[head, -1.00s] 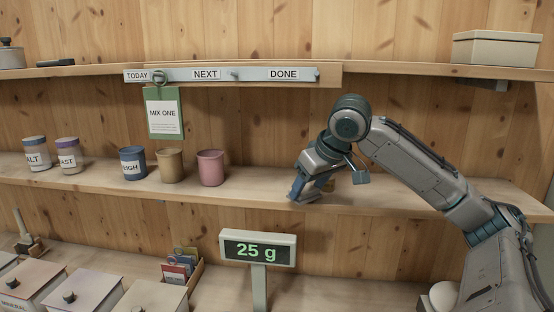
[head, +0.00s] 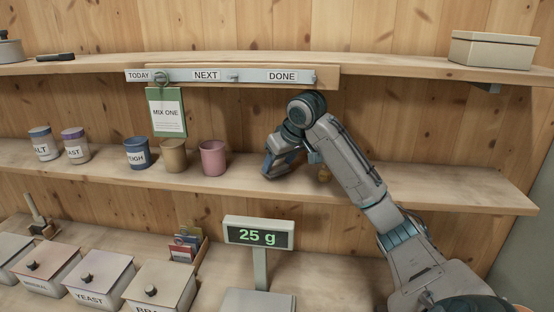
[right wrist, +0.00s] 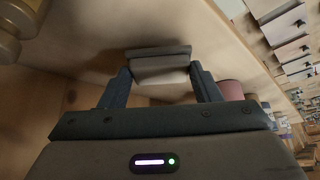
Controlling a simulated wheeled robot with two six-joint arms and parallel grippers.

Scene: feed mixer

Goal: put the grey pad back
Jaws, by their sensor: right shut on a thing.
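My right gripper (head: 270,172) is over the middle shelf (head: 430,185), to the right of a pink cup (head: 213,158). In the right wrist view, the right gripper (right wrist: 162,82) is shut on a grey pad (right wrist: 160,66), a flat block with a darker upper edge, held between the two fingertips. The pad is very close to the pale shelf surface; I cannot tell whether it touches. In the head view the pad is hidden by the gripper. My left gripper is not in view.
Left of the pink cup stand a tan cup (head: 173,156) and a blue labelled cup (head: 137,153). Brass pieces (right wrist: 22,22) stand close beside the gripper, partly hidden behind my arm in the head view. The shelf's right part is clear. A display (head: 258,233) reads 25 g.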

